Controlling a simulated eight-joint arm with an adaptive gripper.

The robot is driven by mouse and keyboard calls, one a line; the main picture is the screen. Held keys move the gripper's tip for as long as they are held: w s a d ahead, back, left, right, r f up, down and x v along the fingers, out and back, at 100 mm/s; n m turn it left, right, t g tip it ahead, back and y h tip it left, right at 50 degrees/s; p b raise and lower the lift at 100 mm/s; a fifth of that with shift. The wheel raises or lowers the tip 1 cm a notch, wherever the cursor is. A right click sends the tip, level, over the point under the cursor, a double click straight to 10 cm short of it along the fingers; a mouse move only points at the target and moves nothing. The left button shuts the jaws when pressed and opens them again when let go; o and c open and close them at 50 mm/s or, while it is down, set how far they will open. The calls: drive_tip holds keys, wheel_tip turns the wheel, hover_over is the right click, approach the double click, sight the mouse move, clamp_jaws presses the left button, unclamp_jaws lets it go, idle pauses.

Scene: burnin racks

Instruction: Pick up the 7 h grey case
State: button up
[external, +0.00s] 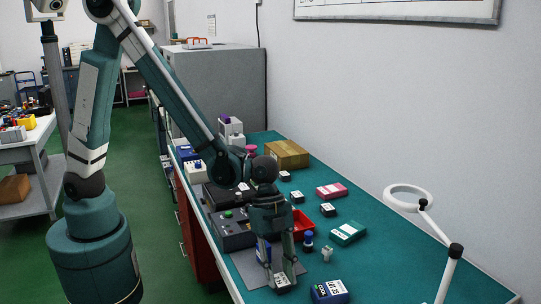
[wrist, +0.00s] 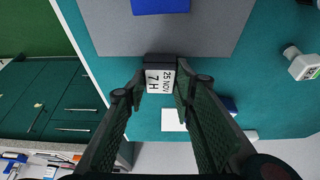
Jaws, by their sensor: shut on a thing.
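The 7 h grey case (external: 283,283) is a small dark block with a white label. In the wrist view the case (wrist: 160,79) shows its label reading "25 NOV 7 H". My gripper (external: 279,279) points down and is shut on this case. In the wrist view the fingertips of my gripper (wrist: 160,92) sit on both sides of it. The case is at the edge of the grey mat (external: 249,270); I cannot tell whether it touches the surface. The fingers partly hide it in the external view.
A dark blue labelled box (external: 330,291) stands just right of my gripper. A blue item (external: 263,252) is on the mat. A small white bottle (external: 327,254), a green box (external: 348,232) and a red tray (external: 304,224) lie behind. A ring lamp (external: 408,190) stands at the right.

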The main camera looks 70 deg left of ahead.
sight(280, 278)
drive_tip(key=shift+r, duration=0.15)
wheel_tip(280, 278, up, 10)
drive_tip(key=p, duration=0.1)
drive_tip(key=shift+f+p, duration=0.2)
drive_tip(key=shift+p, duration=0.1)
idle(0.8)
